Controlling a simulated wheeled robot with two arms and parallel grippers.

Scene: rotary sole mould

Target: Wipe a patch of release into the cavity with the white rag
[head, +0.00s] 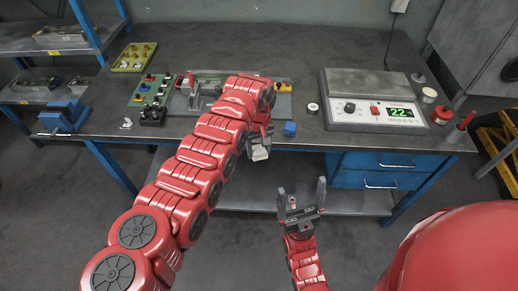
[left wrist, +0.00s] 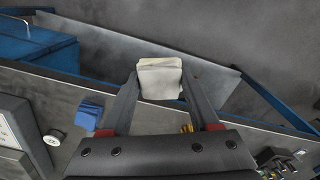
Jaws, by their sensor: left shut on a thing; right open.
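The white rag (head: 260,154) is a small folded cloth pad held at the tip of my left gripper (head: 261,146). In the left wrist view the rag (left wrist: 160,78) sits between the two dark fingers, which are shut on it. In the head view it appears just off the bench's front edge. My right gripper (head: 302,193) is open and empty, fingers pointing up, in front of the bench. I cannot make out a mould cavity; my left arm covers part of a grey fixture (head: 197,94) on the bench.
On the workbench (head: 290,60) stand a scale (head: 372,98), a blue block (head: 290,129), a white round piece (head: 312,107), a green board (head: 153,90) with small parts, and a yellow tray (head: 134,57). A blue vise (head: 62,115) is at left. The bench's back middle is clear.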

